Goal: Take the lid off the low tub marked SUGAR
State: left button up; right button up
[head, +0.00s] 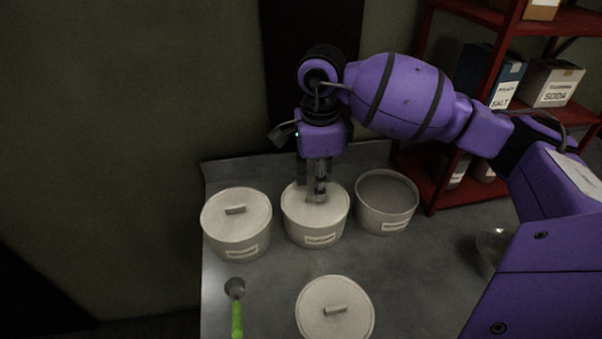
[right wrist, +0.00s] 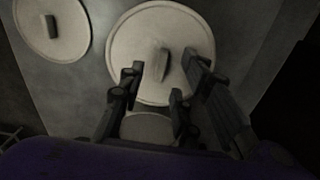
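Three low white tubs stand in a row on the grey table. The left tub (head: 237,240) has its lid (head: 255,207) on. The middle tub (head: 302,233) is also lidded; its lid (head: 335,206) is partly covered by my right gripper (head: 317,194). The right tub (head: 398,219) looks open. Their labels are too small to read, so I cannot tell which is SUGAR. In the right wrist view, my right gripper (right wrist: 165,78) points at a round lid (right wrist: 187,33), fingers apart on either side of its bar handle (right wrist: 160,64). My left gripper is out of view.
A round lid with a handle (head: 335,310) shows at the table's front; whether a tub is beneath is unclear. A green-handled tool (head: 236,316) lies left of it. A clear bowl (head: 492,246) is at right. A red shelf (head: 428,188) stands behind right.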

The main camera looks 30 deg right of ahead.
jog(key=shift+f, duration=1.3)
grip_shut()
